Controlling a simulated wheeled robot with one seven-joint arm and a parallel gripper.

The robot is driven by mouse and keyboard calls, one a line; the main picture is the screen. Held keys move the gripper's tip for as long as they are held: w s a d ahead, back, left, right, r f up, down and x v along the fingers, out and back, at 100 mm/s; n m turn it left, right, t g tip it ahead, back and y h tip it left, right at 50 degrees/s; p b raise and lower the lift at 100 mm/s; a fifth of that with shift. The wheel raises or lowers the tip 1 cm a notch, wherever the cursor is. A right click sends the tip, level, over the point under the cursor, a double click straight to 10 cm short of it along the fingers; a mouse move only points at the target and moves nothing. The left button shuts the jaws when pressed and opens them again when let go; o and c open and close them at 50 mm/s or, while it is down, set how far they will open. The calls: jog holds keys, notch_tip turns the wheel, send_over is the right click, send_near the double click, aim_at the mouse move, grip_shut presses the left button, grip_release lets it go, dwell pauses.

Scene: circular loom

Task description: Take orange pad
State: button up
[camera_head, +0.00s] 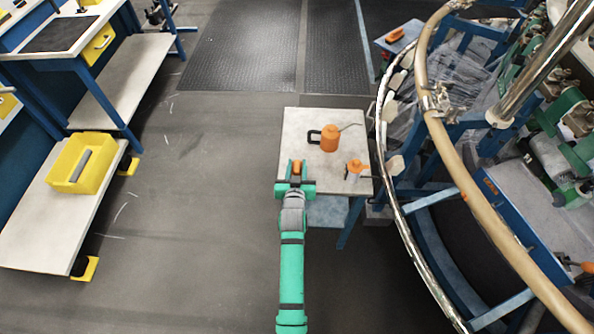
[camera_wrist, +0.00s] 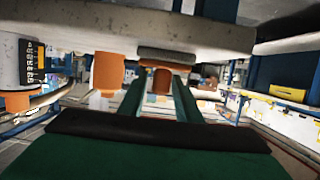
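The orange pad (camera_head: 297,166) is at the near left edge of the small table, between my gripper's fingers. In the wrist view, which shows the tabletop upside down, the pad (camera_wrist: 162,80) has an orange upper part and a grey base against the tabletop. My gripper (camera_head: 295,172) has green fingers, set apart with one on each side of the orange part. In the wrist view, my gripper (camera_wrist: 160,80) reaches toward the pad with its fingers spread. Whether they touch it is hard to tell.
The small table (camera_head: 300,125) also holds an orange can (camera_head: 329,139) with a black handle and a smaller orange item (camera_head: 356,169), both right of my gripper. The loom's curved rail (camera_head: 408,215) stands close on the right. Open floor (camera_head: 200,200) lies left.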

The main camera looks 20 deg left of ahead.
grip_shut()
jog(key=shift+r, duration=0.15)
